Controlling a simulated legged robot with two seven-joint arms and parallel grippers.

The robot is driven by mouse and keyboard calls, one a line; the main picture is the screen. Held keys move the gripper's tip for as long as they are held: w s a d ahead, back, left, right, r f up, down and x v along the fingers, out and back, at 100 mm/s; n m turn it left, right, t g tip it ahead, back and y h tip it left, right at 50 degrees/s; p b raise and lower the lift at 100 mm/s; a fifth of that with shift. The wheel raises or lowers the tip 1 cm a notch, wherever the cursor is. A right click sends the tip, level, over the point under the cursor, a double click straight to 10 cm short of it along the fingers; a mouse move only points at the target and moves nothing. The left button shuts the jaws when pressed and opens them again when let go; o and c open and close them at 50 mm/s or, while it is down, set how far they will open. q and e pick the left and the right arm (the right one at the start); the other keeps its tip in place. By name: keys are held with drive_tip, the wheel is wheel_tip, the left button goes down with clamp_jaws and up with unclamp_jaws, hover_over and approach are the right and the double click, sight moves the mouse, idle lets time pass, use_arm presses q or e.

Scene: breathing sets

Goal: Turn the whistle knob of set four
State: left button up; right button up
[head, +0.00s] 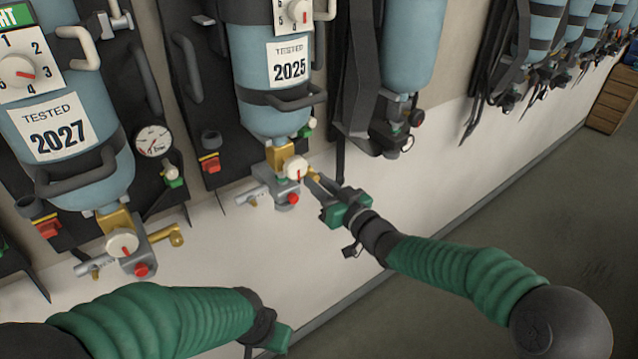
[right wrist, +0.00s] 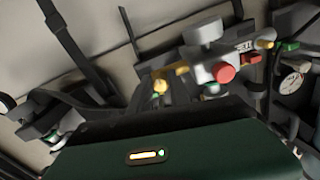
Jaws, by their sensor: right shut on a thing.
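The middle set hangs on the wall with a blue cylinder and a "TESTED 2025" label (head: 289,66). Below it is a valve block with a white round knob with a red mark (head: 296,168), a red button (head: 292,199) and a silver whistle-like tube (head: 250,195). My right gripper (head: 317,180) is shut on the brass knob (head: 314,174) at the block's right side.
A set labelled "TESTED 2027" (head: 58,130) hangs to the left, with its own white knob (head: 122,243) and brass knob (head: 176,234). More sets hang to the right. A wooden cabinet (head: 612,103) stands far right. The floor (head: 530,200) is clear.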

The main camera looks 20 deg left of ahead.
drive_tip(key=shift+r+m+p, duration=0.1)
drive_tip(key=shift+m+p, duration=0.4)
drive_tip(key=shift+m, duration=0.1)
clamp_jaws()
drive_tip(key=o, duration=1)
unclamp_jaws()
drive_tip(key=shift+c, duration=0.2)
drive_tip(key=b+v, duration=0.2)
drive_tip(key=v, duration=1.4)
drive_tip(key=shift+s+d+f, duration=0.2)
drive_tip(key=shift+d+f, duration=0.05)
drive_tip(key=shift+d, duration=0.1)
